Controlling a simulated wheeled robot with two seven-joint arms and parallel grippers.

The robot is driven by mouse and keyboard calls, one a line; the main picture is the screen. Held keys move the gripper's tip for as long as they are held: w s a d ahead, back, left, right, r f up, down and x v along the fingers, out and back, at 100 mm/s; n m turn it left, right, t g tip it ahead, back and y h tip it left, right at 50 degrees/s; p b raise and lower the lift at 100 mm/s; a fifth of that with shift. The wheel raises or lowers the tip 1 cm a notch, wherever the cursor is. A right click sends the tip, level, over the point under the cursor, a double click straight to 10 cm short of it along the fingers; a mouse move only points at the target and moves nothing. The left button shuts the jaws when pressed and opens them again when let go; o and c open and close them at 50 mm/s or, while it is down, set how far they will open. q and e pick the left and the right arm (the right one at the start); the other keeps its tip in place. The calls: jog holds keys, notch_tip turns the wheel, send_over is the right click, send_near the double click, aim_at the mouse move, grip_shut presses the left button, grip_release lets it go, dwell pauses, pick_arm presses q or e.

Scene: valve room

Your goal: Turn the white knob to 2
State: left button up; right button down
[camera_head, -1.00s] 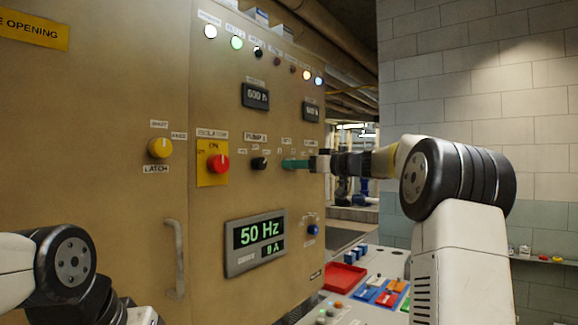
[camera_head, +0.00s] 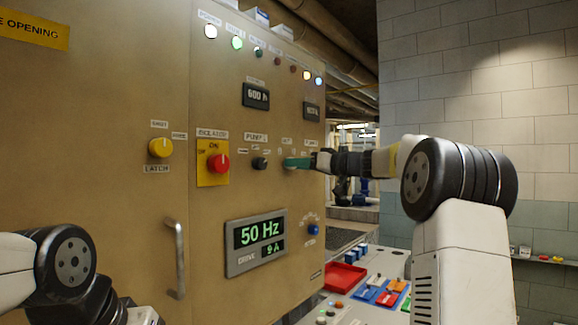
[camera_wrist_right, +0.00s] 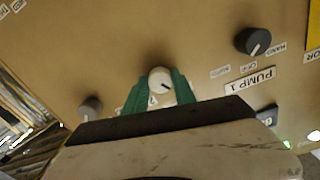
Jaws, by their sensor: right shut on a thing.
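The white knob (camera_wrist_right: 159,78) is on the tan panel, between the green fingers of my right gripper (camera_wrist_right: 160,92) in the right wrist view. The fingers are shut on it from both sides. A dark pointer mark on its face points to the lower right in that view. The labels around it are mostly hidden or too small to read. In the head view my right gripper (camera_head: 297,162) reaches the panel from the right, and its fingers hide most of the knob. Only part of my left arm shows at lower left; its gripper is out of view.
A black knob (camera_head: 259,163) under the PUMP 1 label is left of my right gripper. A grey knob (camera_wrist_right: 91,106) is on its other side. A red isolator knob (camera_head: 218,163), a yellow knob (camera_head: 160,147) and a door handle (camera_head: 176,258) are further left.

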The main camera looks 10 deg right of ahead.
jog(key=shift+m, duration=7.7)
jog(key=c, duration=1)
grip_release()
jog(key=shift+s+r, duration=0.1)
jog(key=shift+v, duration=3.9)
